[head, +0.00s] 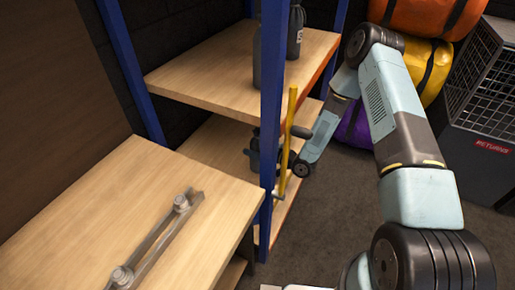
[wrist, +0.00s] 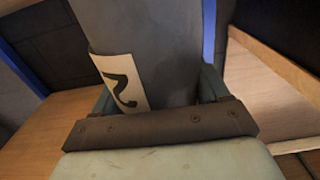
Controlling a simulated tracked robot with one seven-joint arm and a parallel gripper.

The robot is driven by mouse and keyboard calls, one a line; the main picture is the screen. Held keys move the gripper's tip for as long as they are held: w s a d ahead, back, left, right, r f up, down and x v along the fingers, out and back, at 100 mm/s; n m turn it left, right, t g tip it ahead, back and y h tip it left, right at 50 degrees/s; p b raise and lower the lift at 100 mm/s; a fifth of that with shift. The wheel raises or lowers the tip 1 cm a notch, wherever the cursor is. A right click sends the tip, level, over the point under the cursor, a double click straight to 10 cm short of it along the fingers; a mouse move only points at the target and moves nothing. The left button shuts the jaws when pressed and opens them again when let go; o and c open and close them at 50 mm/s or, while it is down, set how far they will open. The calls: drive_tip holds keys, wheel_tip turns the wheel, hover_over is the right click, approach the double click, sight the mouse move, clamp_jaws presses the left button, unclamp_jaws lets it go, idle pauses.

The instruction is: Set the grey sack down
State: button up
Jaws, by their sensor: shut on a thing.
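The grey sack (wrist: 165,45) fills the middle of the wrist view, with a white label bearing a black mark. My gripper (wrist: 160,110) is shut on it, with a finger on each side. The sack's lower end and any contact with the shelf are hidden. In the head view my arm reaches to the shelf rack at lower-shelf height. My gripper (head: 254,150) is partly hidden behind the blue post there, and I cannot make out the held sack clearly.
Dark grey containers (head: 296,32) stand on the upper shelf (head: 200,80). A yellow-handled tool (head: 289,140) stands by the rack's blue post (head: 270,120). A wooden table (head: 110,205) with a metal bar (head: 160,240) is at front left. A mesh-sided returns bin (head: 480,130) is at right.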

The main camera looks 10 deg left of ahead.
drive_tip(key=shift+f, duration=0.15)
drive_tip(key=o, duration=1.5)
drive_tip(key=shift+f, duration=0.1)
drive_tip(key=shift+d, duration=0.1)
drive_tip(key=v, duration=1.2)
